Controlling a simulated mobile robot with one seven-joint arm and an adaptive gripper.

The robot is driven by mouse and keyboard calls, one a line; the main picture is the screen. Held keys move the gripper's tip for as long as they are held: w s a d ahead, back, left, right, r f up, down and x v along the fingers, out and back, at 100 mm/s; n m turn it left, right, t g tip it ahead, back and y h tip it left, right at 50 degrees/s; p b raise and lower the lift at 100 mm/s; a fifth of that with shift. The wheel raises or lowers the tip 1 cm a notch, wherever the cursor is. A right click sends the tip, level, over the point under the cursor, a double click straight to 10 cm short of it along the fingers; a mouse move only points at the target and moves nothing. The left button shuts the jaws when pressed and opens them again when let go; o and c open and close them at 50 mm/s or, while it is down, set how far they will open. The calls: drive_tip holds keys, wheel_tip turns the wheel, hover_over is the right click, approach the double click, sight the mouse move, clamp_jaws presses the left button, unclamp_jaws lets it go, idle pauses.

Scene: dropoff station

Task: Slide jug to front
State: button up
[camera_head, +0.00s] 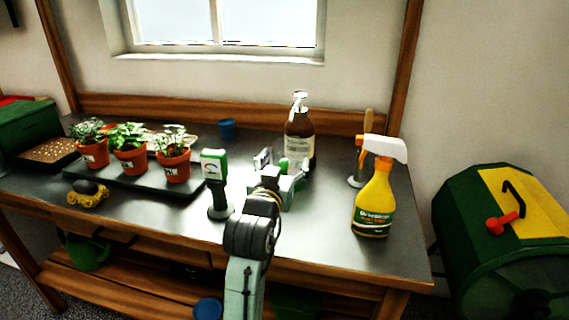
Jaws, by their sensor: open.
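The only jug-like thing on the bench top is a brown bottle (298,128) with a white label and a pale pump top. It stands upright toward the back, right of the middle. I cannot tell for sure that it is the jug. My gripper (281,163) is open, low over the bench, in front of the bottle and slightly to its left. Its fingers point toward the back. The right finger overlaps the bottle's lower part in the picture and hides some of its base. I cannot tell whether they touch.
On the bench (320,240), a green-and-white meter (215,180) stands close left of my arm. A yellow spray bottle (374,200) and a trowel (361,160) stand at right. Potted plants (130,150) sit on a dark tray at left. A blue cup (227,129) stands behind.

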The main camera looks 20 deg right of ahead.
drive_tip(key=shift+c, duration=0.6)
clamp_jaws()
idle(0.5)
